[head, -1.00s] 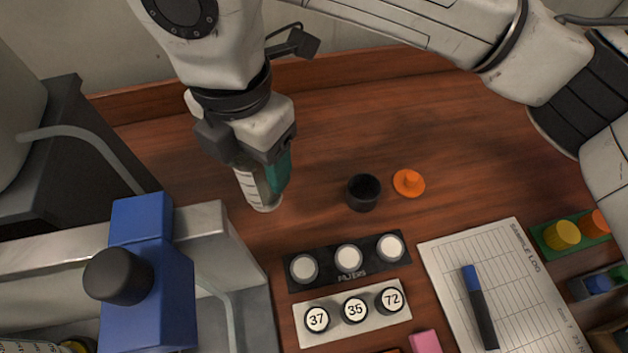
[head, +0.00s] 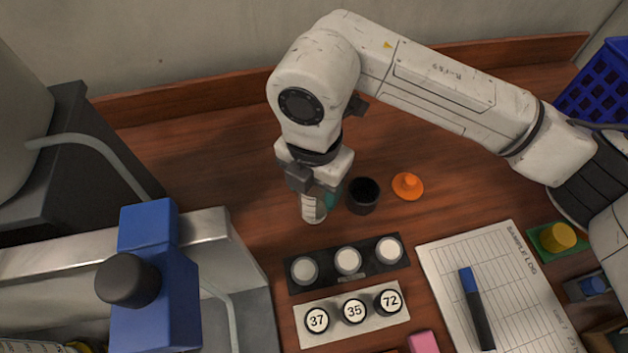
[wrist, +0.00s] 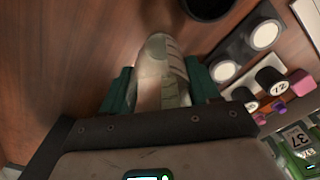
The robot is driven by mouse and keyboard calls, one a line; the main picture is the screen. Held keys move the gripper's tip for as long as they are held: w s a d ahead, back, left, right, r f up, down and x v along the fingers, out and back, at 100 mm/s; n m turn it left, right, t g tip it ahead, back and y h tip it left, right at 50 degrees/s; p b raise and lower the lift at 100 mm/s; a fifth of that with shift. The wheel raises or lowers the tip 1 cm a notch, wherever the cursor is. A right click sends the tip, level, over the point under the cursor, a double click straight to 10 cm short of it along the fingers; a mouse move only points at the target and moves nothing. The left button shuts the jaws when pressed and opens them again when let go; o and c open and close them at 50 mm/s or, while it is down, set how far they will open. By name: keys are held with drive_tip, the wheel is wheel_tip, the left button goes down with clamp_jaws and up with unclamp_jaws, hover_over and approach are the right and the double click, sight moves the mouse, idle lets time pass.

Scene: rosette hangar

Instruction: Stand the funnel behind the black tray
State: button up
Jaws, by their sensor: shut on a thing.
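My gripper (head: 317,193) is shut on the funnel (head: 312,210), a clear graduated cup, and holds it roughly upright. In the wrist view the funnel (wrist: 163,72) sits between the green fingers. The black tray (head: 326,266) lies on the brown bench with a row of pale discs on it. The funnel's lower end is just behind the tray's left half, apart from it in the picture. I cannot tell whether the funnel touches the bench.
A black cup (head: 363,196) stands close right of the funnel, with an orange knobbed disc (head: 408,186) beyond it. A white numbered rack (head: 335,316) lies in front of the tray. A sample log sheet (head: 510,285) is at right, a blue-topped apparatus (head: 155,290) at left.

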drive_tip(key=shift+f, duration=0.15)
drive_tip(key=o, duration=1)
drive_tip(key=shift+o, duration=0.2)
wheel_tip(320, 180, up, 12)
drive_tip(key=shift+r+b, duration=0.2)
drive_tip(key=shift+b, duration=0.1)
